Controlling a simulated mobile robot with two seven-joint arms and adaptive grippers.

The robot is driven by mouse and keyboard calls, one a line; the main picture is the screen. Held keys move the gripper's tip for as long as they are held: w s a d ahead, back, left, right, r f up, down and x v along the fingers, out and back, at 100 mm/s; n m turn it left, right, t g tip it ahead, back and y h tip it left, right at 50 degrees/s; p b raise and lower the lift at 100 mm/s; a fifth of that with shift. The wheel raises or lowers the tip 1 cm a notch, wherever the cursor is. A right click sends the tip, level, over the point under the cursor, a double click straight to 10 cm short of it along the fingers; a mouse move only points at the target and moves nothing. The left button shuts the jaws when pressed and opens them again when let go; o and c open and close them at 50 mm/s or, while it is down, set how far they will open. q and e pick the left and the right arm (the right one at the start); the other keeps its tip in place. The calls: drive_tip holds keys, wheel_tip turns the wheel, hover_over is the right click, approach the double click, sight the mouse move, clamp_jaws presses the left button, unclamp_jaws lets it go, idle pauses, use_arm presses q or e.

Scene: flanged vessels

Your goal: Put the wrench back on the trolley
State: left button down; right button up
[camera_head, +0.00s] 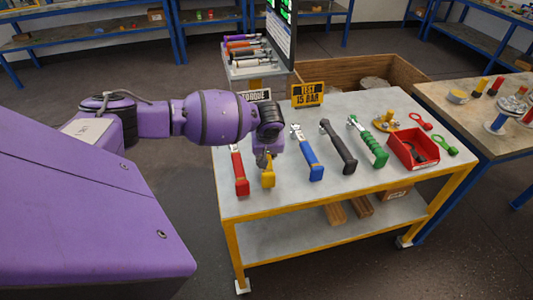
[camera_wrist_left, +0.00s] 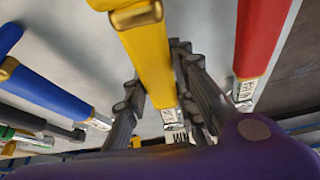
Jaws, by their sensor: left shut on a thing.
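A wrench with a yellow handle (camera_head: 268,178) is at the front left of the trolley (camera_head: 300,203), between the red wrench (camera_head: 239,172) and the blue wrench (camera_head: 309,158). My left gripper (camera_head: 265,158) is over the trolley top and shut on the yellow wrench. In the left wrist view, the fingers of my left gripper (camera_wrist_left: 160,80) lie on both sides of the yellow handle (camera_wrist_left: 143,45). My wrist hides the wrench's far end in the head view. I cannot tell whether the wrench touches the trolley top. My right gripper is not in view.
A black wrench (camera_head: 338,147) and a green wrench (camera_head: 368,143) lie further right on the trolley. A red bin (camera_head: 413,150) stands at its right end. Two signs (camera_head: 307,94) stand at the back edge. A workbench (camera_head: 460,105) adjoins on the right.

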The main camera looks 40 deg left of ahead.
use_arm(q)
drive_tip(key=shift+f, duration=0.25)
drive_tip(key=c, duration=1.4)
unclamp_jaws()
drive_tip(key=shift+o, duration=0.9)
drive_tip(key=shift+f, duration=0.2)
drive_tip(key=o, duration=0.3)
drive_tip(key=shift+r, duration=0.2)
